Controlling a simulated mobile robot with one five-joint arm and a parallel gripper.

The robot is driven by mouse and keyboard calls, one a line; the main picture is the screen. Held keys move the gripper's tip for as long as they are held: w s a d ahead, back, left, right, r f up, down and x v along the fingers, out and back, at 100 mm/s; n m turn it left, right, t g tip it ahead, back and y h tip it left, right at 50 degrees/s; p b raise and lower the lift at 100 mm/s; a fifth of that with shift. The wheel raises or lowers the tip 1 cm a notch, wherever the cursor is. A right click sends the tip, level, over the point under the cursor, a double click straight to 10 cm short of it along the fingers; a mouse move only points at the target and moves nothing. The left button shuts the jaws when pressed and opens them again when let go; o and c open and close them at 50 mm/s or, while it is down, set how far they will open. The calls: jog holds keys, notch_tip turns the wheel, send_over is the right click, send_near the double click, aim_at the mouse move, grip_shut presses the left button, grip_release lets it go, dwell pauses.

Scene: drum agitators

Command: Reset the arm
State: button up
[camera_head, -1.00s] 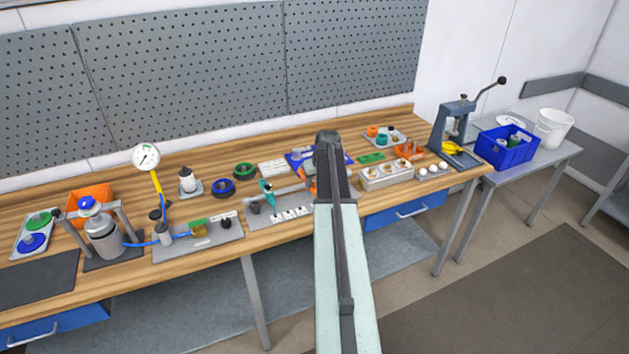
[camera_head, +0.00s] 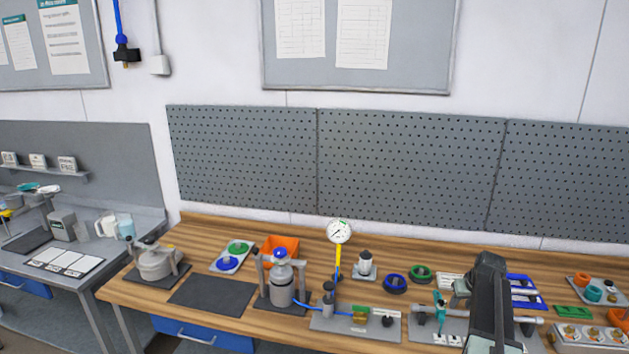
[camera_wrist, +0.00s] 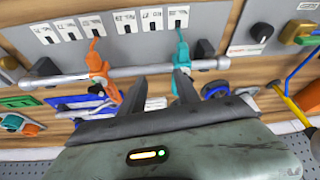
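My gripper (camera_wrist: 160,85) shows in the wrist view, with its two dark fingers spread apart and nothing between them. It is over the workbench (camera_head: 240,328), above a grey fixture plate with a metal rod (camera_wrist: 145,70). An orange handle (camera_wrist: 97,62) on the rod is left of the fingers. A teal handle (camera_wrist: 182,52) on the rod is close to the right finger; I cannot tell if they touch. In the head view my dark arm stands at lower right and hides part of this fixture. The fingers cannot be made out there.
A dial gauge (camera_head: 339,232) on a yellow stem stands left of my arm. A metal drum (camera_head: 281,285) in a frame and an orange bin (camera_head: 279,249) are farther left. A dark mat (camera_head: 213,294) is bare. A pegboard (camera_head: 405,165) rises behind the bench.

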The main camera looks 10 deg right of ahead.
jog(key=w+a+f+n+y+b, duration=0.1)
jog(key=w+a+f+n, duration=0.1)
jog(key=a, duration=1.3)
jog(key=w+a+f+n+b, duration=0.1)
jog(key=a+f+n+b, duration=0.1)
jog(key=a, duration=1.3)
jog(key=s+a+f+n+g+b, duration=0.15)
jog(key=s+a, duration=0.45)
jog(key=a, duration=0.6)
jog(key=s+a+f+m+g, duration=0.1)
jog(key=s+a+m+g, duration=0.1)
jog(key=s, duration=0.7)
jog(key=shift+a+m+g, duration=0.15)
jog(key=shift+m+g, duration=0.2)
jog(key=shift+m, duration=0.1)
